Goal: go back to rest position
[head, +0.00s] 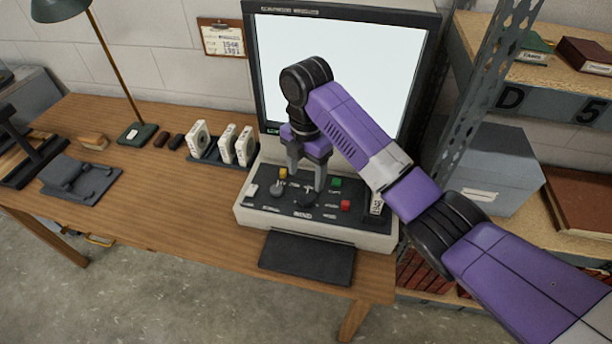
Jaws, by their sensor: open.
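My gripper (306,183) is at the end of my purple arm, pointing down over the control panel of the microfilm-reader-like machine (245,216). Its two fingers are apart with nothing between them. The fingertips hang close to the panel's knobs; I cannot tell whether they touch. A dark knob (305,197) sits by the right fingertip and a grey knob (277,189) by the left one. A yellow button (283,173), a green button (336,183) and a red button (345,205) show on the panel. My arm hides part of the screen (370,55).
A wooden desk (160,215) carries the machine, a rack of white reels (227,145), a lamp (138,134) and a dark device (82,180). A black tray (308,259) lies before the machine. Metal shelving (490,80) with a grey box (495,170) stands close on the right.

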